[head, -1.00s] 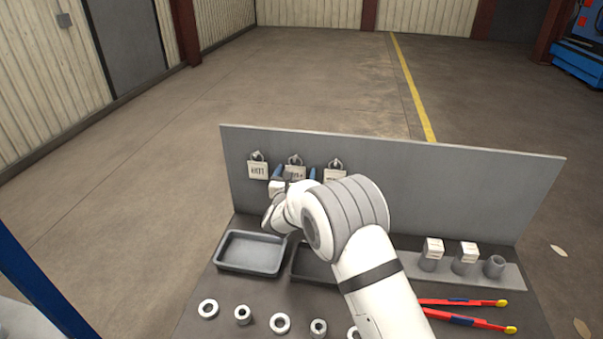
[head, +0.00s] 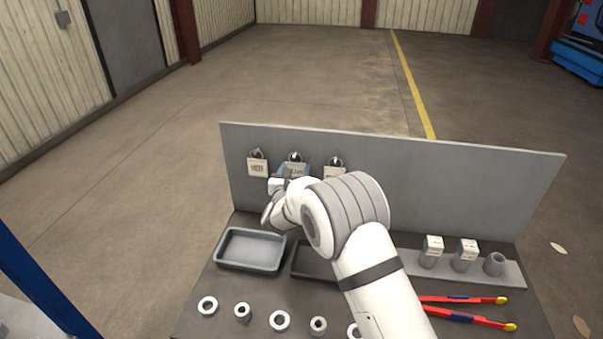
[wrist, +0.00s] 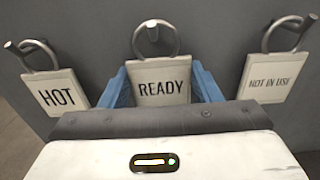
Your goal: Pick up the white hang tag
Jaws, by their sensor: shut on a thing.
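Three white hang tags hang by metal rings from hooks on an upright grey panel. In the wrist view they read HOT (wrist: 57,93) at the left, READY (wrist: 161,84) in the middle and NOT IN USE (wrist: 269,80) at the right. My gripper (wrist: 161,82) has its blue fingers at both side edges of the READY tag and is shut on it. The READY tag's ring (wrist: 155,40) is still around its hook. In the head view the READY tag (head: 296,170) is partly hidden by my gripper (head: 294,171).
Below the panel (head: 450,185) is a bench with a grey tray (head: 252,250) and a darker tray (head: 312,262) partly behind my arm. Several rings lie in front. At right are a block rack (head: 514,271) and red tongs (head: 465,318).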

